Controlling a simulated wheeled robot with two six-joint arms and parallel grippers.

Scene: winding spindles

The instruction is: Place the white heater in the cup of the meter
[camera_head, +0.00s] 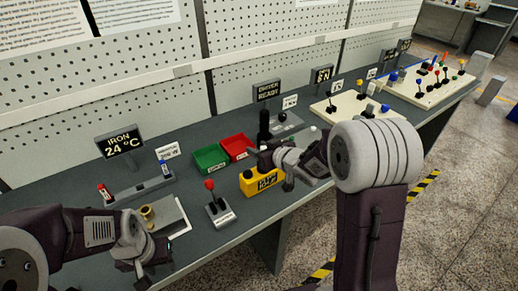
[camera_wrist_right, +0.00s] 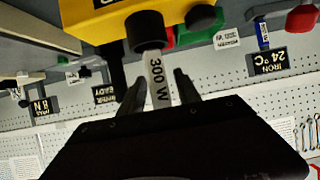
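The white heater (camera_wrist_right: 158,80), marked 300 W, is in the right wrist view. Its far end meets a black cup (camera_wrist_right: 146,30) on the yellow meter (camera_wrist_right: 110,12). How deep it sits in the cup cannot be told. My right gripper (camera_wrist_right: 160,80) has its fingers on both sides of the heater, with narrow gaps showing. In the head view the yellow meter (camera_head: 247,184) stands near the bench's front edge, left of my right gripper (camera_head: 269,160); the heater is not clear there. My left gripper (camera_head: 150,263) is low at the left, its finger opening unclear.
A red-knobbed lever (camera_head: 218,209) stands left of the meter. Green (camera_head: 209,158) and red (camera_head: 236,146) bins lie behind it. The iron stand (camera_head: 142,187), a brass-coloured piece (camera_head: 147,212) and a black post (camera_head: 264,123) are also on the bench.

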